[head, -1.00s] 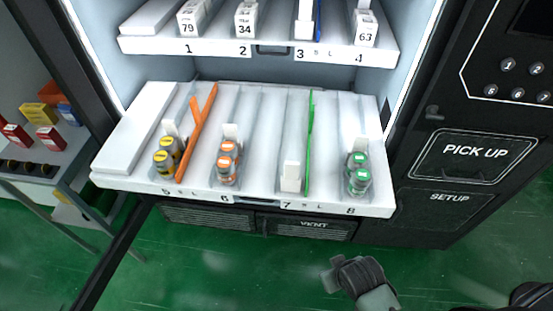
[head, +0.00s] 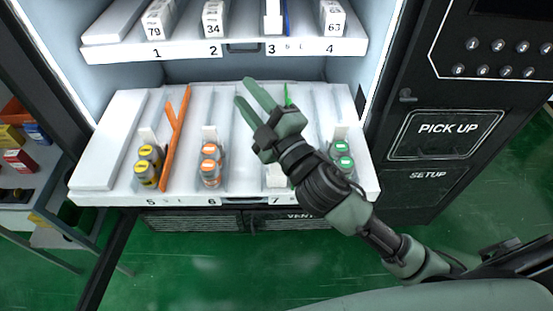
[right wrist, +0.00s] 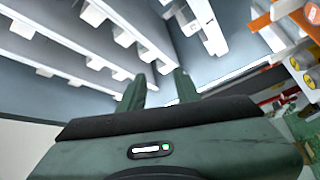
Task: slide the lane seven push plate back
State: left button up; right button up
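The white lane seven push plate (head: 275,176) stands at the front of lane seven on the lower shelf (head: 105,195), just left of my right arm, which partly covers it. The lane's number 7 shows below it. My right gripper (head: 243,91) reaches over the lower shelf, with its fingers pointing up and left toward the back, beyond the plate and not touching it. Its two green fingers are apart with nothing between them. They also show apart in the right wrist view (right wrist: 160,90). The green divider (head: 288,95) is mostly hidden behind this gripper. My left gripper is out of view.
Orange-capped bottles (head: 210,166) stand in lane six, green-capped bottles (head: 342,160) in lane eight, and yellow-capped bottles (head: 147,165) in lane five beside an orange divider (head: 174,140). The upper shelf (head: 115,52) overhangs the back. The pick-up panel (head: 447,129) is at right.

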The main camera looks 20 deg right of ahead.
jog(key=s+a+r+n+g+y, duration=0.25)
jog(key=a+n+g+y, duration=0.4)
jog(key=n, duration=0.45)
jog(key=s+a+r+n+g+y, duration=0.25)
jog(key=a+n+g+y, duration=0.35)
jog(key=n, duration=0.6)
jog(key=n+g+h, duration=0.6)
jog(key=n+h, duration=0.5)
jog(key=h, duration=0.4)
send_near(277, 167)
jog(key=shift+t+y, duration=0.25)
jog(key=p+x, duration=0.1)
jog(key=x, duration=0.2)
jog(key=p+x, duration=0.1)
jog(key=x, duration=0.2)
jog(key=shift+w+a+f, duration=0.2)
jog(key=shift+w+f, duration=0.05)
jog(key=shift+f, duration=0.1)
jog(key=shift+a+f+p, duration=0.25)
jog(key=shift+f+p, duration=0.1)
jog(key=shift+f, duration=0.3)
